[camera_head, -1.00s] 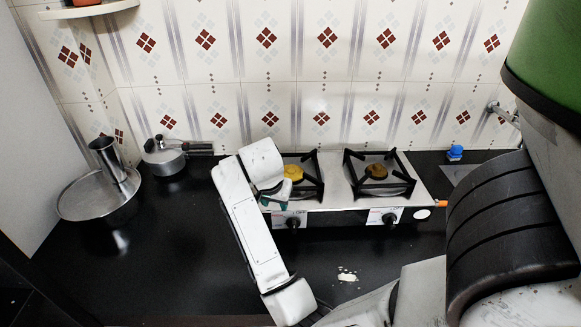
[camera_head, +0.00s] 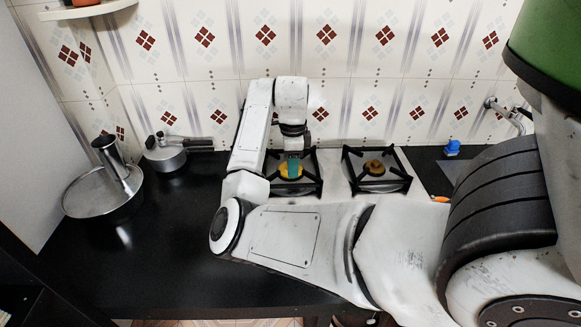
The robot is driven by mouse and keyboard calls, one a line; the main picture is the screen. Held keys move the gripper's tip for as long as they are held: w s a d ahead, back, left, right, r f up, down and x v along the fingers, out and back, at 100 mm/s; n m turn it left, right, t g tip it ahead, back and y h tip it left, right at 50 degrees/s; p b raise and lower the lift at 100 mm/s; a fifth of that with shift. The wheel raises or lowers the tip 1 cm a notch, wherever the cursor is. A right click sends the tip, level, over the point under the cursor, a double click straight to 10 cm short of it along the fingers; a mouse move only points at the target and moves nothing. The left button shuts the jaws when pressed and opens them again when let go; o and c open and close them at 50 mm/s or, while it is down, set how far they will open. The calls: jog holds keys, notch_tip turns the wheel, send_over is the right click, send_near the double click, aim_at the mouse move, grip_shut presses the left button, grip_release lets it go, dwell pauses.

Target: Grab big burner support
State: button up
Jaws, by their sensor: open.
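Two black square burner supports sit on the stove. The left support (camera_head: 308,187) surrounds a yellow burner (camera_head: 285,172). The right support (camera_head: 385,187) surrounds a darker brown burner (camera_head: 374,167). I cannot tell for sure which support is the big one. My gripper (camera_head: 292,172) points down over the left burner, within the outline of the left support. It is open, with nothing seen between its fingers. Whether it touches the support cannot be told. My arm hides the stove's front and part of the left support's left side.
A steel pot (camera_head: 170,156) with a dark handle and a wide round steel vessel (camera_head: 85,193) stand at the left of the black counter (camera_head: 150,250). A tiled wall is close behind the stove. A blue item (camera_head: 453,147) and a faucet (camera_head: 505,112) are at the right.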

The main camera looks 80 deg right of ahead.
aim_at(292, 184)
jog(key=shift+w+f+p, duration=0.15)
jog(key=shift+f+p, duration=0.75)
jog(key=shift+f, duration=2.65)
grip_shut()
jog(key=shift+r, duration=0.1)
